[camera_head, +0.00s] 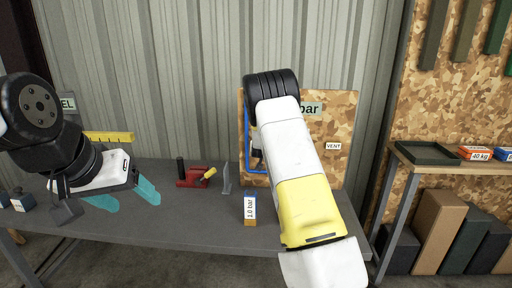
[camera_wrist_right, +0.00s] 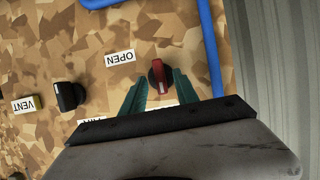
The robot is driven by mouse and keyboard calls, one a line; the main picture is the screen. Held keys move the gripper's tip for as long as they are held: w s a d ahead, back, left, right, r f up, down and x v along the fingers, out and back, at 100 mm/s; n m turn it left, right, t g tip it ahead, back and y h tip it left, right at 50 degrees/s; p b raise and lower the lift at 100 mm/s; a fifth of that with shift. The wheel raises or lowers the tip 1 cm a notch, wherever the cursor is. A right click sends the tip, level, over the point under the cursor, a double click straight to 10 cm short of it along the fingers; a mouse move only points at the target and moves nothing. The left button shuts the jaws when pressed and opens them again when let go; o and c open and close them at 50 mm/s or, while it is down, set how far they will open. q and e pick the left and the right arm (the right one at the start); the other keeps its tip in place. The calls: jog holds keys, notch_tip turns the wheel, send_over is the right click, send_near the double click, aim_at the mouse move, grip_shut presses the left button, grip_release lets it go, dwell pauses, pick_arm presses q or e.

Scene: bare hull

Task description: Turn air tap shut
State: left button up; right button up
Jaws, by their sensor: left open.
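In the right wrist view a red tap handle (camera_wrist_right: 157,76) sits on the camouflage-patterned board (camera_wrist_right: 40,45), next to an OPEN label (camera_wrist_right: 120,57). My right gripper (camera_wrist_right: 160,80) has its two teal fingers apart, one on each side of the red handle, with small gaps seeming to show. My left gripper (camera_head: 128,195) is open and empty above the left part of the bench.
A black knob (camera_wrist_right: 69,96) by a VENT label (camera_wrist_right: 22,104) and a blue pipe (camera_wrist_right: 211,45) are also on the board. A side shelf (camera_head: 425,153) stands right.

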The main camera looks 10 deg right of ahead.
jog(key=v, duration=0.6)
jog(key=shift+s+a, duration=0.15)
jog(key=shift+s, duration=0.2)
